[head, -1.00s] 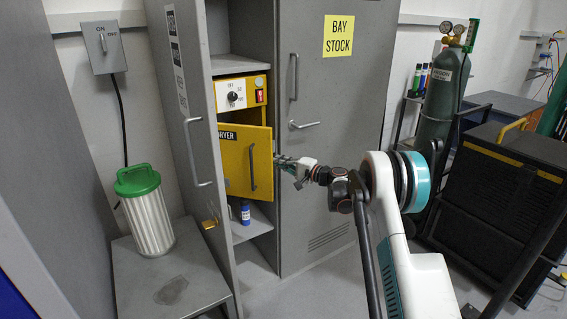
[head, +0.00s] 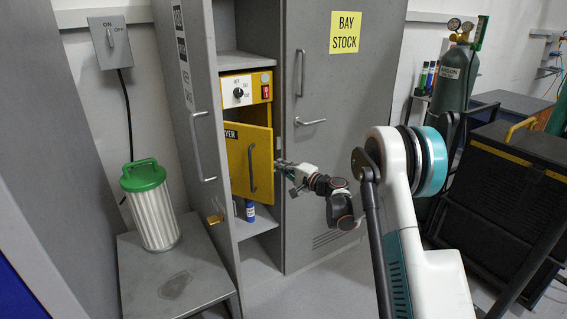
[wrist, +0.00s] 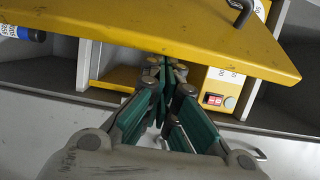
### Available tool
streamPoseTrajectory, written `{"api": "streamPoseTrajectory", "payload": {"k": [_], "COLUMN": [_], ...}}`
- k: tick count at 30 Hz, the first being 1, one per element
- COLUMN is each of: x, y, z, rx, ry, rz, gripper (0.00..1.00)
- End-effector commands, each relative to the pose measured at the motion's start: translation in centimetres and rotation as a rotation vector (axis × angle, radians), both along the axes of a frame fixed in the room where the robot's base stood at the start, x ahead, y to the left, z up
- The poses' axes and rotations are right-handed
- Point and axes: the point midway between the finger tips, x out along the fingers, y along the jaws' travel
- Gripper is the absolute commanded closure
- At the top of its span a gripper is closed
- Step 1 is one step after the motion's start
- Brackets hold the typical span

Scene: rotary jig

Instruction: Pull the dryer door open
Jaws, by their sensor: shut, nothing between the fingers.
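The dryer (head: 258,84) is a yellow box on a shelf inside a grey locker. Its yellow door (head: 236,158) stands ajar, its right edge swung out from the body, with a grey bar handle (head: 253,168) on its face. In the wrist view the door (wrist: 190,35) crosses the top, with a gap between it and the dryer front. My gripper (head: 281,166) is at the door's right free edge, not on the handle. In the wrist view its fingers (wrist: 168,72) are shut and empty, the tips at or just behind the door's edge; contact is unclear.
The open grey locker door (head: 190,120) stands left of the dryer. The closed Bay Stock door (head: 340,170) is on the right. A green-lidded canister (head: 152,215) stands on a grey bench (head: 175,280). Open floor lies in front.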

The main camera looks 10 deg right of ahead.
Motion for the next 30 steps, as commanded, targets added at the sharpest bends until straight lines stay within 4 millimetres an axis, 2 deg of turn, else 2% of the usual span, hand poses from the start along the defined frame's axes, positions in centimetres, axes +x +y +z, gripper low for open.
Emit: {"api": "streamPoseTrajectory", "payload": {"k": [6, 15, 21, 30], "x": [-3.8, -7.9, -9.3, -9.8], "y": [3.0, 7.0, 8.7, 9.4], "z": [-0.1, -0.1, -0.1, 0.0], "rx": [0.000, 0.000, 0.000, 0.000], "ry": [0.000, 0.000, 0.000, 0.000], "rz": [-0.118, -0.118, -0.119, -0.119], "gripper": [1.00, 1.00, 1.00, 1.00]}}
